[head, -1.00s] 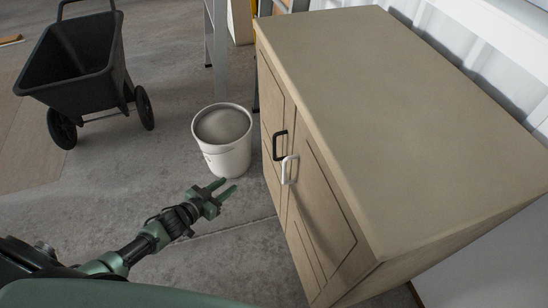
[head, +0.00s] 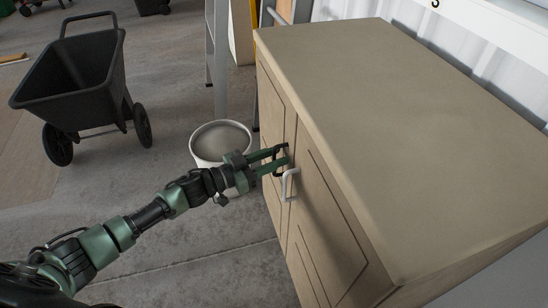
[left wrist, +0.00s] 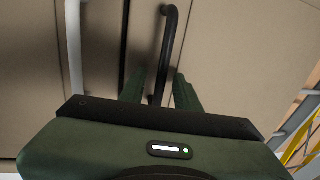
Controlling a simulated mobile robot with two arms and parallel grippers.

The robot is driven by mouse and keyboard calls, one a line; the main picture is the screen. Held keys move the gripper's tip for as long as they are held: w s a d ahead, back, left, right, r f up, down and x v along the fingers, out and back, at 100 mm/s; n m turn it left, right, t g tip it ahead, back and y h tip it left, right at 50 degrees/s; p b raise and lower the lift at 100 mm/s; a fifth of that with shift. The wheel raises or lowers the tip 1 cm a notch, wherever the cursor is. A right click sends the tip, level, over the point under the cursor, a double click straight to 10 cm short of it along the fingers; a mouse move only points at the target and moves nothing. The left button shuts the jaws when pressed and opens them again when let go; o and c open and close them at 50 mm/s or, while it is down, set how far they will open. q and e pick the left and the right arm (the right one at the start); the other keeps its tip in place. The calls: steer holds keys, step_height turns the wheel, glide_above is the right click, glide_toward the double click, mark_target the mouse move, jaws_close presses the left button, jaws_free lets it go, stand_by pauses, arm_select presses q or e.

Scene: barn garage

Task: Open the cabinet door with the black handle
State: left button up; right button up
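The tan cabinet (head: 400,110) stands at the right in the head view, with both front doors shut. The black handle (left wrist: 168,45) is on the far door (head: 270,104), which fills the right of the left wrist view (left wrist: 235,45). In the head view my fingers largely cover this handle. My left gripper (head: 286,154) is at the handle, with its fingers apart. In the left wrist view the lower part of the handle lies between the fingertips (left wrist: 160,90); contact is not clear. A white handle (head: 285,186) is on the nearer door, just beside my gripper. My right gripper is not in view.
A white bucket (head: 207,160) stands on the floor just behind my left gripper, close to the far door. A black wheeled cart (head: 75,85) is at the upper left. A grey ladder leg (head: 219,60) stands beyond the bucket. The floor at lower centre is clear.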

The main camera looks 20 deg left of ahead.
arm_select(q)
jaws_close()
stand_by(1.4)
